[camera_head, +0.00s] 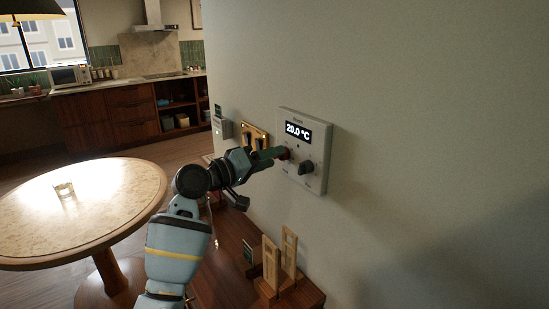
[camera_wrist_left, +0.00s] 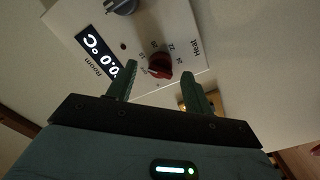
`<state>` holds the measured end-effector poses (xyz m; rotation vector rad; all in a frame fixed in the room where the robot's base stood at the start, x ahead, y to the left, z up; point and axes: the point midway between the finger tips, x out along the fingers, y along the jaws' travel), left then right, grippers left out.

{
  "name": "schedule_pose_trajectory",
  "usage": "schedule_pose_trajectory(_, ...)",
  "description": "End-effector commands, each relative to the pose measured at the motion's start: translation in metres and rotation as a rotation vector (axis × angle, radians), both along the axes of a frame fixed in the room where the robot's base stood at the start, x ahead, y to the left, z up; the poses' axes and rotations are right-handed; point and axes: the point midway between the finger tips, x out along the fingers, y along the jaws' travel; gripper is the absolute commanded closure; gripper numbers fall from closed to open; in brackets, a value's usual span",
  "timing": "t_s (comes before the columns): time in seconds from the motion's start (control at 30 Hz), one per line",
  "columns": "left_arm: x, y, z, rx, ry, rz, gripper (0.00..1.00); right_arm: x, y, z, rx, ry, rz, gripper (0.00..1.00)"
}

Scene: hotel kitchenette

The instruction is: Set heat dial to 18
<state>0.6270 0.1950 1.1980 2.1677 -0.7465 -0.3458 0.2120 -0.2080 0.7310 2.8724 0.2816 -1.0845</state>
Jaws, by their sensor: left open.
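The white wall thermostat (camera_head: 317,163) has a dark display (camera_head: 298,131) reading 20.0 °C in the head view. Its red heat dial (camera_wrist_left: 159,65) shows in the left wrist view, with numbers around it and the word Heat beside it. A grey knob (camera_head: 305,168) sits to the right of the red dial in the head view. My left gripper (camera_head: 277,153) is at the panel, in front of the red dial. In the left wrist view its two fingers (camera_wrist_left: 159,80) are open and apart, one on each side of the red dial. I cannot tell whether they touch it.
A brass switch plate (camera_head: 254,136) is on the wall left of the thermostat. Below is a wooden ledge with upright wooden holders (camera_head: 289,252). A round table (camera_head: 110,195) stands at left, and a kitchen counter (camera_head: 110,83) is behind.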

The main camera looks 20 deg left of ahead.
Motion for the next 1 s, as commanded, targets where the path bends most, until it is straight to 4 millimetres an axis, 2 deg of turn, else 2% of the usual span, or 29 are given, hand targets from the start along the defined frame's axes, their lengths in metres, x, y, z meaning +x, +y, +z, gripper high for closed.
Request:
schedule_pose_trajectory(0.2, -0.028, 0.022, -0.003, 0.003, 0.003, 0.001, 0.49, -0.003, 0.0, -0.004, 0.0, 0.009, 0.0, 0.27)
schedule_pose_trajectory(0.4, -0.043, 0.034, -0.002, 0.001, 0.003, 0.001, 0.49, -0.004, 0.001, -0.005, 0.002, 0.014, -0.001, 0.27)
schedule_pose_trajectory(1.0, -0.047, 0.035, -0.006, 0.009, 0.008, 0.001, 0.49, -0.004, 0.001, -0.004, 0.003, 0.012, 0.0, 0.27)
